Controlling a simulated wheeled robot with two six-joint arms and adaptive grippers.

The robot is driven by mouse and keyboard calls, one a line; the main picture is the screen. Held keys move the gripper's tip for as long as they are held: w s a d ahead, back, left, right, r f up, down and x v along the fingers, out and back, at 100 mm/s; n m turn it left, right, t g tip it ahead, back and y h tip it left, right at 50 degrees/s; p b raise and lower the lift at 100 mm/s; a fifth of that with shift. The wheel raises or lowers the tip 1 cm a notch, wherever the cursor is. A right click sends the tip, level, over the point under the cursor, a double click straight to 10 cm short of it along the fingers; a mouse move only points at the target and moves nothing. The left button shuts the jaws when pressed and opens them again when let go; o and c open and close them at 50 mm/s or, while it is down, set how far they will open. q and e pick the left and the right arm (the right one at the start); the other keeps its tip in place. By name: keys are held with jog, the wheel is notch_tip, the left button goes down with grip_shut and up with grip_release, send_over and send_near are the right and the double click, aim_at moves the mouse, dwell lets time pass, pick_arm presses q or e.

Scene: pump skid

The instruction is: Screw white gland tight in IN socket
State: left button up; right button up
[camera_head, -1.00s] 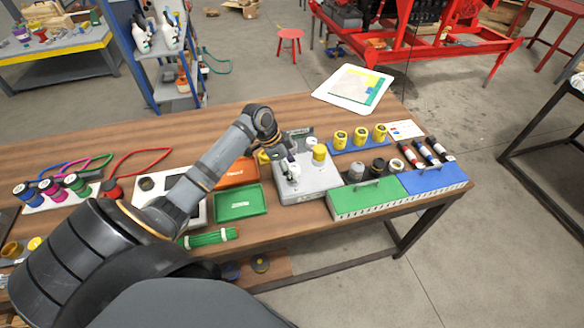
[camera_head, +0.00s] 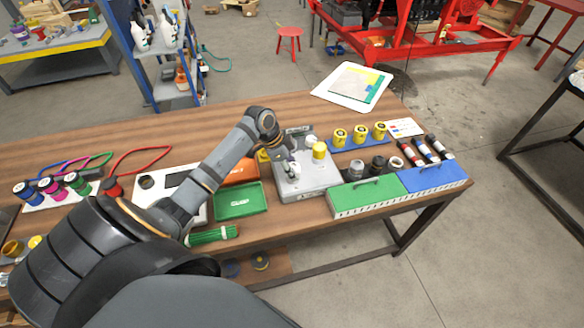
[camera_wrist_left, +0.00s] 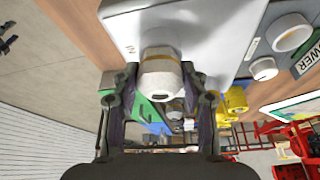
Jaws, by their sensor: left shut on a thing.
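The white gland (camera_wrist_left: 160,78) is a faceted nut between the fingers of my left gripper (camera_wrist_left: 160,88) in the left wrist view. It sits against the face of the light grey box (camera_wrist_left: 205,25), at a round collar. The gripper is shut on the gland. My right gripper is not in view.
Several yellow cylinders (camera_head: 360,135) stand behind. Another white fitting (camera_wrist_left: 289,32) is on the box face.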

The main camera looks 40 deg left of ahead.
pick_arm(q)
jog(key=shift+c, duration=0.9)
jog(key=m+g+b, duration=0.1)
jog(key=m, duration=0.1)
jog(key=shift+f+m+h, duration=0.15)
jog(key=shift+m+h, duration=0.25)
jog(key=shift+m+g+b, duration=0.3)
jog(key=shift+m+b, duration=0.05)
jog(key=shift+m, duration=0.55)
jog(key=shift+f+m+g+b, duration=0.1)
jog(key=shift+m+g+b, duration=0.4)
jog(key=shift+m+b, duration=0.45)
jog(key=shift+m+g, duration=0.4)
jog(key=shift+m, duration=0.85)
jog(key=o, duration=1.2)
jog(key=shift+s+r, duration=0.1)
jog(key=shift+r, duration=0.1)
